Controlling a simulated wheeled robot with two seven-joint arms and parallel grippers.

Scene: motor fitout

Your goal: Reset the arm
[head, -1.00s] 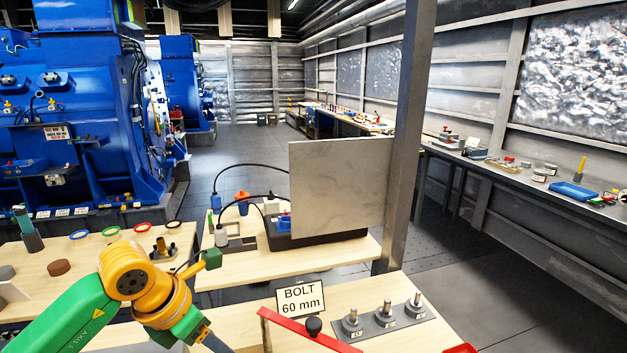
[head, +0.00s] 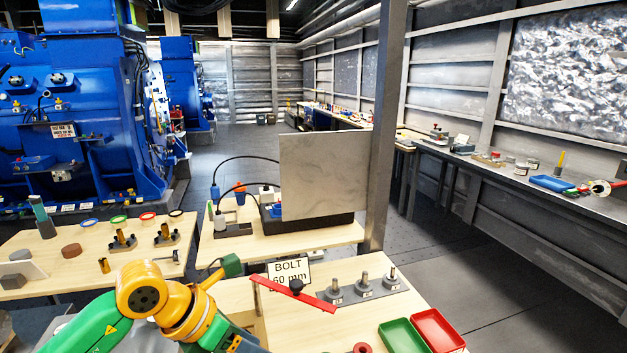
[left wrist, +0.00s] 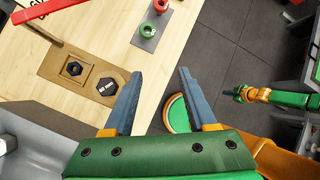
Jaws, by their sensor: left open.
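My left arm, green and orange, reaches in at the bottom left of the head view, with its hand cut off by the bottom edge. In the left wrist view my left gripper (left wrist: 161,71) has two blue-grey fingers spread wide with nothing between them. It is over the right edge of the wooden bench (left wrist: 112,30). Beside the left finger lies a brown plate (left wrist: 62,50) with dark hexagonal pieces. A green and orange arm at the right of that view looks like my right one (left wrist: 272,97); its jaws are too small to judge.
In the head view a red bar (head: 318,301) lies by the BOLT 60 mm sign (head: 289,269). A plate with upright bolts (head: 363,290), a green tray (head: 403,336) and a red tray (head: 438,330) are to the right. A grey post (head: 379,130) stands behind.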

